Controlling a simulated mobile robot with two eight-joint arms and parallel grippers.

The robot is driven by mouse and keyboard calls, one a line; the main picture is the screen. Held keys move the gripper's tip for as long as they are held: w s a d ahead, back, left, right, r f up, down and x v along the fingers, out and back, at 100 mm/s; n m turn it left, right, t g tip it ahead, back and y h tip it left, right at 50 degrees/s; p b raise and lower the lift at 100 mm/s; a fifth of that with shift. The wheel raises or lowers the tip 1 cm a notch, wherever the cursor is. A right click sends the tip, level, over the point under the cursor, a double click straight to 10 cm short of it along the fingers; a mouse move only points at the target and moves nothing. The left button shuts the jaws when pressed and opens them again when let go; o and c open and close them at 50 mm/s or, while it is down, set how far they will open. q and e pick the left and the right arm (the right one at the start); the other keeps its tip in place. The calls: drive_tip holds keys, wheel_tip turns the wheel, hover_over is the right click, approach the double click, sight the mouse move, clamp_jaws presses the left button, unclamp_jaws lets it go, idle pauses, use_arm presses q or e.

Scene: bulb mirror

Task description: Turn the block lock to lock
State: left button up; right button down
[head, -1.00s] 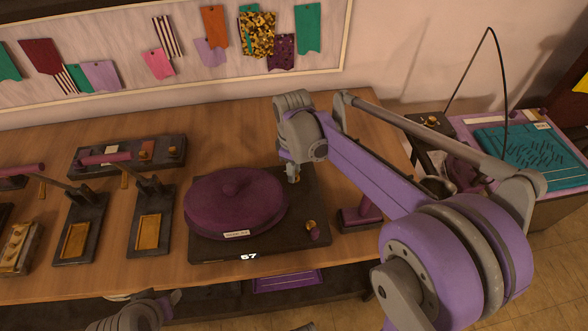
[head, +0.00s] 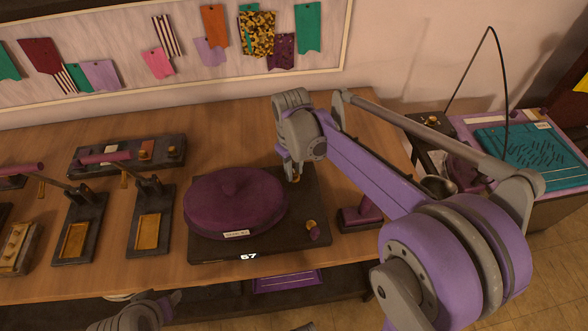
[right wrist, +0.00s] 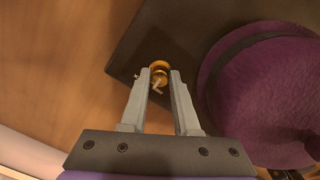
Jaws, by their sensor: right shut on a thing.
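The block lock is a small brass knob with a thin pale lever (right wrist: 159,72), at a corner of the dark base plate (head: 283,235). The round purple block (head: 210,200) sits on that plate. My right gripper (head: 294,178) reaches down to the plate's far right corner, beside the purple block. In the right wrist view its two fingertips (right wrist: 161,76) are on either side of the brass lock, shut on it. In the head view the fingers largely hide the lock. My left gripper (head: 172,299) is at the bottom edge, low and partly cut off; its jaws are unclear.
A purple-handled tool (head: 362,214) stands right of the plate. Dark lever presses with brass plates (head: 150,235) stand at left. Bare wooden table (head: 235,130) lies behind the plate.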

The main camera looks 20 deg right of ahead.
drive_tip(key=m, duration=0.6)
drive_tip(key=shift+m, duration=0.4)
idle(0.4)
drive_tip(key=c, duration=0.7)
unclamp_jaws()
drive_tip(key=shift+o, duration=0.2)
drive_tip(key=shift+r, duration=0.1)
wheel_tip(320, 180, up, 11)
drive_tip(key=shift+a, duration=0.15)
drive_tip(key=shift+f, duration=0.2)
